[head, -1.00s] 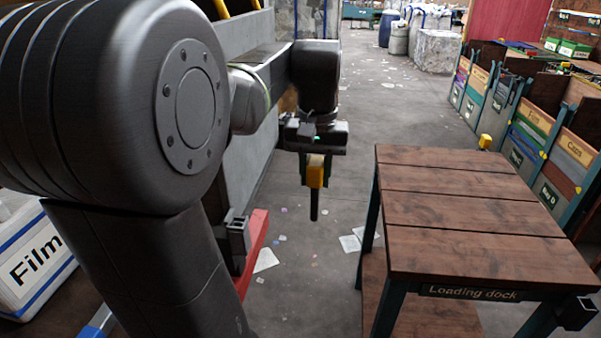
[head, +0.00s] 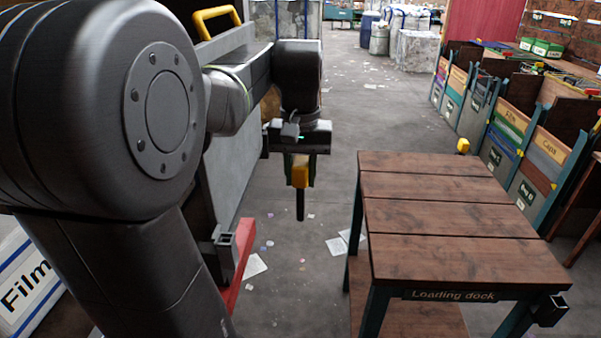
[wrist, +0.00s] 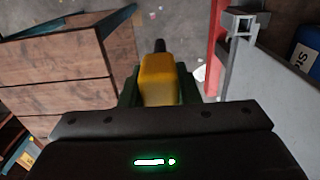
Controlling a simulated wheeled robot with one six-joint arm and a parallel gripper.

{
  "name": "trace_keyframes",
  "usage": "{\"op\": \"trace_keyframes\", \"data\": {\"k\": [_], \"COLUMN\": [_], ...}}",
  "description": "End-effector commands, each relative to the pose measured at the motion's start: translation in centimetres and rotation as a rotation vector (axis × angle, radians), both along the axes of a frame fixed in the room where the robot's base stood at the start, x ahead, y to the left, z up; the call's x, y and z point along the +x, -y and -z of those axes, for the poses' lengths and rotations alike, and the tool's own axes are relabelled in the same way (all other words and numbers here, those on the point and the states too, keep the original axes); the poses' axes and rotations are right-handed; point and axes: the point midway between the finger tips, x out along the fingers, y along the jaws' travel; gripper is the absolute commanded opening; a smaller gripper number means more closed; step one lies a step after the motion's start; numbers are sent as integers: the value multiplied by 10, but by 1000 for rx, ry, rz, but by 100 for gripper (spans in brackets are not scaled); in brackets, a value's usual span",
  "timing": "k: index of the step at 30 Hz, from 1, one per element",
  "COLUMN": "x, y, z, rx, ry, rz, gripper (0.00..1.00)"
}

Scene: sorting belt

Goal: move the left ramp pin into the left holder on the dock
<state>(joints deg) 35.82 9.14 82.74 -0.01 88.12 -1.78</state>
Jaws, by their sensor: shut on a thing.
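My gripper (head: 300,175) is shut on a pin with a yellow head (head: 300,171) and a dark shaft pointing down. It holds the pin upright in the air, left of the dock (head: 440,222) and apart from it. In the wrist view the pin's yellow head (wrist: 158,78) sits between the green fingers (wrist: 158,92). A dark square holder (head: 550,310) is fixed at the dock's near right corner and looks empty. A yellow block (head: 463,146) shows at the dock's far right corner; its holder is hidden.
The grey ramp panel (head: 228,165) with a yellow handle (head: 216,20) stands left of my gripper. A grey bracket (head: 225,250) sits by its red edge (head: 238,275). Labelled bins (head: 510,125) line the right. Floor between ramp and dock is clear except for paper scraps.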

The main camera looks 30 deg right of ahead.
Motion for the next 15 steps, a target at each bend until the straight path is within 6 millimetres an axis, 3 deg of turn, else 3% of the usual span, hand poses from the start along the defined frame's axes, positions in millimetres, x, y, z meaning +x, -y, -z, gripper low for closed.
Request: {"op": "trace_keyframes", "data": {"k": [1, 15], "x": [0, 0], "y": [0, 0], "z": [-11, -58], "rx": [-1, -1], "ry": [1, 1], "rz": [0, 0], "gripper": [0, 0]}}
